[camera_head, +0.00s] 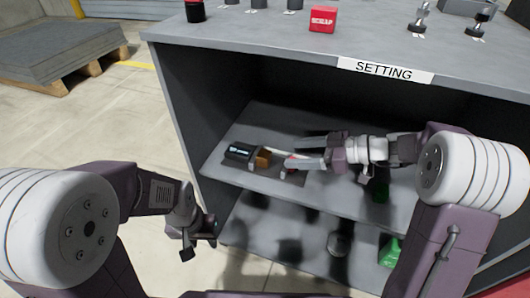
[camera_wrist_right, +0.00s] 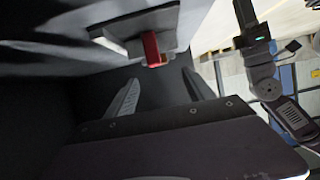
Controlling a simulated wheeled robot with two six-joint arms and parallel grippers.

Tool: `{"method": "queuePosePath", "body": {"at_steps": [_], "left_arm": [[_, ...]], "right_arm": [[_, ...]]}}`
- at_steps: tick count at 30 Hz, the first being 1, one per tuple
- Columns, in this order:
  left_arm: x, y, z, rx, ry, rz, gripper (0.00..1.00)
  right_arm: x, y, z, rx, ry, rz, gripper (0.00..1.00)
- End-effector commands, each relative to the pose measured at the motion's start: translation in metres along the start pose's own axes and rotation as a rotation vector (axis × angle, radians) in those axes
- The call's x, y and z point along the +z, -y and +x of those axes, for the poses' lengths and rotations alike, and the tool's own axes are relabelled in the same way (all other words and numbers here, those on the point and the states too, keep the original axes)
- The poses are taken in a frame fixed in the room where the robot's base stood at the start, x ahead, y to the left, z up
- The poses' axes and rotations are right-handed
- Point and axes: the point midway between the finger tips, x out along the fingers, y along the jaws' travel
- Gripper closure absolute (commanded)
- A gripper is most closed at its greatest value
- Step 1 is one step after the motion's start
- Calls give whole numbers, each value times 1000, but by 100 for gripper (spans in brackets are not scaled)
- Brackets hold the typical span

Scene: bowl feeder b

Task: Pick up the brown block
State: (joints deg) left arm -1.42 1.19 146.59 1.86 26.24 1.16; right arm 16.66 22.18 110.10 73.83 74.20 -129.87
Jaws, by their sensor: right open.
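The brown block (camera_head: 263,159) is on the cabinet's middle shelf (camera_head: 225,172), right beside a black box with a light label (camera_head: 240,152). My right gripper (camera_head: 291,152) reaches in over the shelf from the right. Its jaws are open and point left toward the brown block, with a gap between. In the right wrist view the open fingers (camera_wrist_right: 160,92) show with nothing gripped; I cannot make out the brown block there. My left gripper (camera_head: 200,246) hangs outside the cabinet at the lower left; its jaw opening is unclear.
A small red item (camera_wrist_right: 152,48) is ahead of the right fingers. The cabinet top (camera_head: 260,35) is above them, with a red SCRAP box (camera_head: 323,19) on it. A green object (camera_head: 390,251) is on the lower shelf. A pallet (camera_head: 60,50) stands at the far left.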

Motion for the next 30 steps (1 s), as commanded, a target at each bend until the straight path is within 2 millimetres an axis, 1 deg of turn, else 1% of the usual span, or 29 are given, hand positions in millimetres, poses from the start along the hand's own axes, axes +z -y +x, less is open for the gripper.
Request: {"method": "queuePosePath", "body": {"at_steps": [5,6,12,17,19,23,25,27,30], "left_arm": [[1,0,0,0,1,0,60],[1,0,-1,0,1,0,60],[0,0,-8,0,1,0,60],[0,0,-8,0,1,0,60],[-1,0,-13,0,1,0,60],[-2,0,-25,0,1,0,60],[-2,0,-25,0,1,0,60],[-2,0,-25,0,1,0,60],[-2,0,-25,0,1,0,60]], "right_arm": [[1,0,0,1,0,1,38],[0,0,3,0,1,2,38],[0,1,33,-3,1,3,38],[1,0,40,0,1,3,38],[0,1,46,-3,1,3,38],[0,2,71,-5,2,5,38],[2,1,82,-3,2,4,38],[3,1,89,-2,2,3,38],[3,0,91,0,1,2,38]]}}
